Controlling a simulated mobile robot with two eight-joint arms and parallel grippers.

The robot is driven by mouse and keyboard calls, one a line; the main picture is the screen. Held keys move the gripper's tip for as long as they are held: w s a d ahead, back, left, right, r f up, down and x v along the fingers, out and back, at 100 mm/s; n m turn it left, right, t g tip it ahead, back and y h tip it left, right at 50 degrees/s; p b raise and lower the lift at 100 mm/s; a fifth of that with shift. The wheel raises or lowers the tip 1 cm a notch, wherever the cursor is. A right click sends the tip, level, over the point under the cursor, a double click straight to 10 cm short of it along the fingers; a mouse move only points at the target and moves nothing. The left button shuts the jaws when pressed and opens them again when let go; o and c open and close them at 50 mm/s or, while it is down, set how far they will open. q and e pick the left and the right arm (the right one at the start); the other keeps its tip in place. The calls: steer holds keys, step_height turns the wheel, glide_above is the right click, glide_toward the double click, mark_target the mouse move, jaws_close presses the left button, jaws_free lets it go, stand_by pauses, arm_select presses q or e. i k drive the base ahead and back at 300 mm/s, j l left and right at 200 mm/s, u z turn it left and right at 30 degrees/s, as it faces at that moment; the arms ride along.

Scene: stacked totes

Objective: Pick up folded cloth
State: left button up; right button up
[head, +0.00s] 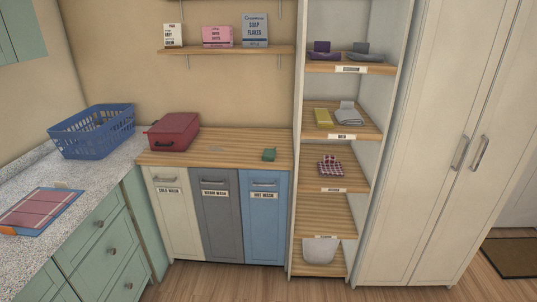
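Several things look like folded cloth, and I cannot tell which one the task means. A dark red cloth with pale lines (42,208) lies flat on a blue board or mat on the left counter. A small green folded piece (269,154) lies on the wooden countertop. A red and white checked cloth (330,167) lies one shelf below. Neither of my grippers is in view.
A blue basket (93,131) stands on the speckled counter (107,178). Boxes stand on the wall shelf (238,50). A tall closed cabinet (441,140) is at right.

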mark_target(270, 154)
steer(key=i+u, duration=0.2)
steer(key=i, duration=0.3)
steer(key=i+l+u, duration=0.15)
steer(key=i, duration=0.35)
steer(key=i+l+u, duration=0.2)
steer(key=i, duration=0.3)
steer(key=i+l+u, duration=0.15)
steer(key=i+l, duration=0.15)
steer(key=i, duration=0.15)
steer(key=i+l+u, duration=0.2)
steer(key=i, duration=0.3)
steer(key=l, duration=0.1)
